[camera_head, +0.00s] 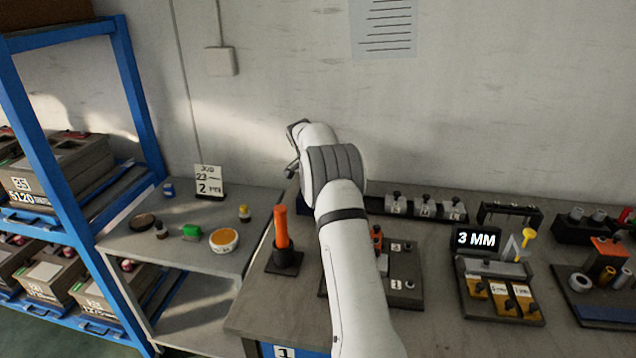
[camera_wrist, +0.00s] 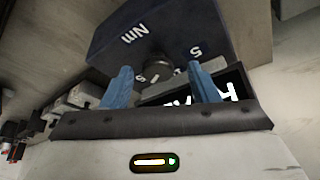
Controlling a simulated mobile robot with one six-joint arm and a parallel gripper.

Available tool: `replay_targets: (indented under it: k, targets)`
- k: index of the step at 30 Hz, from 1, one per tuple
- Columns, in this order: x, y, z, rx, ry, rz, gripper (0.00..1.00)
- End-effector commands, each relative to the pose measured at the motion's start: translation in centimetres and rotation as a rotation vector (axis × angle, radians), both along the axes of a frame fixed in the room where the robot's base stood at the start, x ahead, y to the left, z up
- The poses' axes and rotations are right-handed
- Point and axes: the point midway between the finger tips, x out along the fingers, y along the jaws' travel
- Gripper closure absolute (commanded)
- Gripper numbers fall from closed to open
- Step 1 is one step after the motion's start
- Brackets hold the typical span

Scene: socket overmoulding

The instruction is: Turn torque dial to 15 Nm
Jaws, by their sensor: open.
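The torque dial (camera_wrist: 157,68) is a dark round knob on the face of a dark blue box (camera_wrist: 205,25) in the wrist view. The box is marked "Nm" and "5", with the print rotated; another mark beside the knob is partly covered. My gripper (camera_wrist: 160,84) is open, its two blue fingers apart on either side of the knob as seen from the wrist. I cannot tell whether a finger touches it. The dial's setting is not readable. In the head view my arm hides the dial and the box, and the fingers do not show.
A dark panel with white characters (camera_wrist: 228,92) lies close behind the right finger. On the bench, an orange-handled tool stands in a black holder (camera_head: 285,258), left of my arm. A "3 MM" display (camera_head: 477,240) and several fixtures stand to the right. The wall is close behind.

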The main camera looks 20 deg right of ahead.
Motion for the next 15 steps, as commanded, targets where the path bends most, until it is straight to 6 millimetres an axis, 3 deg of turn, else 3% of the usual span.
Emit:
replay_targets:
  k: [5, 15]
  targets:
    - [-0.1, 0.3, 1.0, -0.001, -0.002, 0.000, 0.46]
    - [-0.9, 2.3, 6.0, -0.001, -0.001, 0.001, 0.46]
